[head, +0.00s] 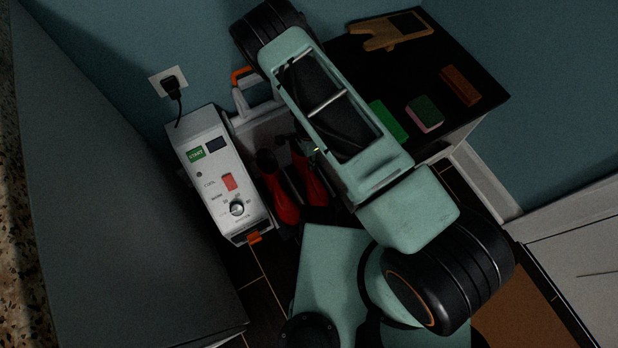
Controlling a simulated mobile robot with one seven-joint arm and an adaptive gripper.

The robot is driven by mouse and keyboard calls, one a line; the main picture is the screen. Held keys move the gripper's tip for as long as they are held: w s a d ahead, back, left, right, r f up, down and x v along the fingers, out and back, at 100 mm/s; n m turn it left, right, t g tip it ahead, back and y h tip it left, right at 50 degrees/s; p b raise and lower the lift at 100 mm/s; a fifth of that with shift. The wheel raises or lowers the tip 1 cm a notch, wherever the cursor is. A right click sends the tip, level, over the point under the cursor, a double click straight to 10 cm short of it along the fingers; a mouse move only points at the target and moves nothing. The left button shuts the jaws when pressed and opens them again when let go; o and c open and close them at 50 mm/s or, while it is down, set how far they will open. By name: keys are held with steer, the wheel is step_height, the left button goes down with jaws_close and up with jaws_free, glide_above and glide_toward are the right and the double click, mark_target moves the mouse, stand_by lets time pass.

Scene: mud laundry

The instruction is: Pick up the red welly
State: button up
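A pair of red wellies stands on the dark floor between the white machine and my arm. The left red welly (283,203) shows its red foot and dark opening. The right red welly (313,184) is partly covered by my arm. Small dark parts with a yellow glint at the tops of the boots may be my gripper (303,146). My arm hides most of this spot, so I cannot tell whether the fingers are open, shut or touching a boot.
A white machine (213,168) with a dial stands left of the wellies, near a wall socket (168,82). A black-topped table (480,115) at the upper right holds a green block (388,121), a pink-and-green sponge (424,114), a brown block (460,86) and a wooden bootjack (390,32).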

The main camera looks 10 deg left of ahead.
jaws_close()
steer(key=shift+r, duration=0.1)
stand_by(0.6)
